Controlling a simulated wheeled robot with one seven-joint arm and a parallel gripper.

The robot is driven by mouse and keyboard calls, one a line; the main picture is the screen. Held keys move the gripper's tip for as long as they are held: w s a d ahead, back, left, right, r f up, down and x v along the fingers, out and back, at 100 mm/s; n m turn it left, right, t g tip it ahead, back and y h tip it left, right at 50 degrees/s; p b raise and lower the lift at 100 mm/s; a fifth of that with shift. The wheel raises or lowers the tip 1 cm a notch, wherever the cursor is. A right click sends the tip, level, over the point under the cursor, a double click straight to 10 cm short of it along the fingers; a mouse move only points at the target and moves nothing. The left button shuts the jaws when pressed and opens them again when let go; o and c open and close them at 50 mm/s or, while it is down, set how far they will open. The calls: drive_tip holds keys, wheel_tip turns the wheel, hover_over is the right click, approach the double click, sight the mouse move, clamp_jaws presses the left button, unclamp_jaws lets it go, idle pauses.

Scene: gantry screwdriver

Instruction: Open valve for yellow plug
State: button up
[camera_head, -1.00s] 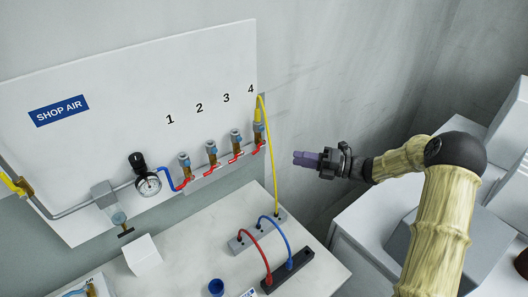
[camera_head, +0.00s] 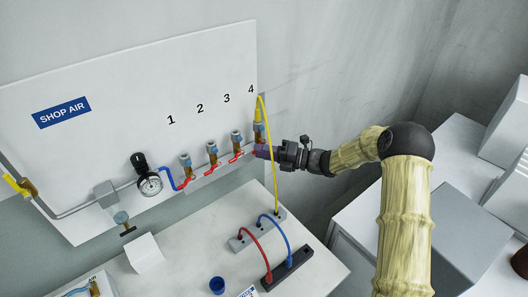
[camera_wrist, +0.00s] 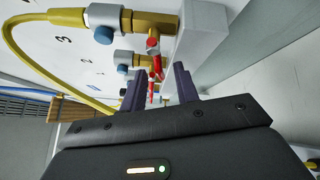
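The yellow hose with its plug (camera_head: 258,110) is fitted into the outlet marked 4 at the right end of the wall manifold. It also shows in the wrist view (camera_wrist: 28,52). Valve 4 has a brass body (camera_wrist: 152,25) with a red handle (camera_wrist: 157,68). In the head view this handle is largely hidden by my gripper (camera_head: 261,151), whose purple fingertips are at valve 4. In the wrist view, my gripper (camera_wrist: 159,82) has its two fingers apart, with the red handle seen in the gap between them. I cannot tell whether a finger touches it.
Red-handled valves 3 (camera_head: 237,157), 2 (camera_head: 213,166) and 1 (camera_head: 186,183) stand in line to the left. The yellow hose (camera_head: 273,175) hangs just below my gripper to a grey block (camera_head: 243,241) on the table. A pressure gauge (camera_head: 150,184) sits further left.

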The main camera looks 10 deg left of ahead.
clamp_jaws()
drive_tip(key=shift+n+h+p, duration=0.3)
drive_tip(key=shift+n+p, duration=0.05)
drive_tip(key=shift+n, duration=0.05)
drive_tip(key=n+t+h+b, duration=0.1)
drive_tip(key=n+h, duration=0.1)
drive_tip(key=w+d+f+n+t+h+b, duration=0.1)
drive_tip(key=n+t+h+b, duration=0.1)
drive_tip(key=n+h, duration=0.1)
drive_tip(key=n+t+h+b, duration=0.1)
drive_tip(key=n+h+b, duration=0.1)
drive_tip(key=n+h, duration=0.1)
drive_tip(key=shift+w+d+f, duration=0.25)
drive_tip(key=shift+w+d, duration=0.1)
drive_tip(key=shift+w, duration=0.05)
idle(0.4)
idle(0.4)
